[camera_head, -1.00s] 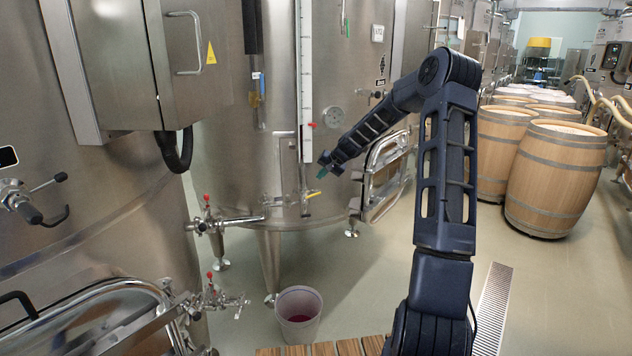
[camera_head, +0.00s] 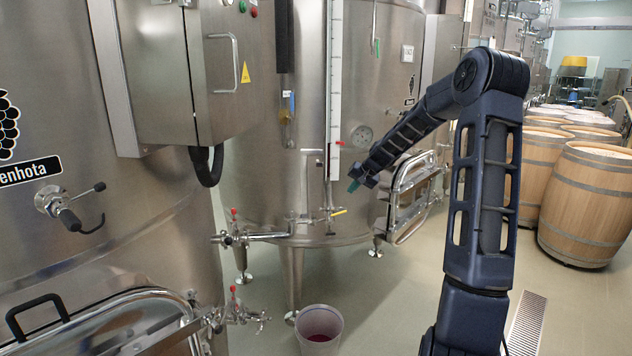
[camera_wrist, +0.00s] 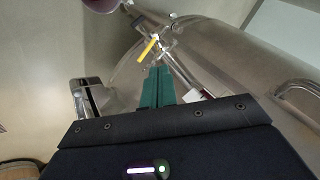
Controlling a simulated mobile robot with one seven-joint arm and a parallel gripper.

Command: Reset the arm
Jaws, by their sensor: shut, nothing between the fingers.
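My arm is bent, its elbow high at the right of the head view and its forearm sloping down to the left. My gripper (camera_head: 354,185) is at the forearm's end, in front of the steel vat (camera_head: 245,190). In the wrist view, the green fingers of my gripper (camera_wrist: 157,72) lie close together with nothing between them. Beyond the fingertips is a yellow valve handle (camera_wrist: 147,48), which also shows in the head view (camera_head: 339,211). I cannot tell the exact gap between fingertips and valve.
A bucket (camera_head: 320,325) with red residue stands on the floor below. An oval hatch door (camera_head: 411,196) juts out beside my forearm. A control box (camera_head: 220,85) hangs at upper left. Barrels (camera_head: 588,205) stand at right.

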